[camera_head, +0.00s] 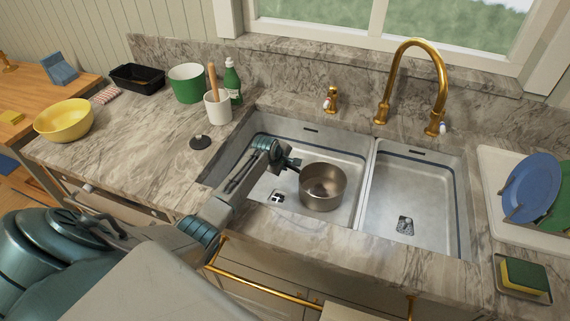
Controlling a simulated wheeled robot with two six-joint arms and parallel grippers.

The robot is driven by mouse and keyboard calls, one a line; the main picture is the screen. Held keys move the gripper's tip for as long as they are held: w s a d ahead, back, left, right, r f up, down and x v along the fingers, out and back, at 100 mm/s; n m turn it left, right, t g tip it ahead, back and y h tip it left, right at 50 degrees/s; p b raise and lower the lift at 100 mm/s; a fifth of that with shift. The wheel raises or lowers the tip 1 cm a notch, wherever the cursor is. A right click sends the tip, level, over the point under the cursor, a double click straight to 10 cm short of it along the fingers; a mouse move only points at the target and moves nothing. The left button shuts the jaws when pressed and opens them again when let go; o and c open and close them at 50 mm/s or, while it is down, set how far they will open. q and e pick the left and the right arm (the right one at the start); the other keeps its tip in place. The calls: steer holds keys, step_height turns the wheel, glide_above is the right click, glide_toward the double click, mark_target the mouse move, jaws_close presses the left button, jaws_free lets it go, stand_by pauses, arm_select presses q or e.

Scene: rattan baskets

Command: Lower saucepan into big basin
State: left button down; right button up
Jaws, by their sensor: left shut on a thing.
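The saucepan (321,189) is a round metal pan, upright, inside the outline of the big left basin (341,160) of the double sink. My left gripper (292,163) is at the pan's left side, shut on it, probably at its handle, which is mostly hidden by the gripper. I cannot tell whether the pan's bottom touches the basin floor. My left arm reaches in over the basin's front left edge. My right gripper is not in view.
A smaller basin (400,190) lies to the right, past a divider. A gold faucet (441,90) stands behind. A white cup (218,107), green bottle (232,80), green pot (187,83) and yellow bowl (64,120) stand left. Blue plate (530,187) and sponge (523,275) are right.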

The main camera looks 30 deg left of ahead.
arm_select(q)
steer(key=shift+f, duration=0.15)
steer(key=c, duration=1.3)
jaws_free()
steer(key=shift+o, duration=0.3)
steer(key=shift+s+f, duration=0.1)
steer(key=b+v, duration=0.1)
steer(key=v, duration=1)
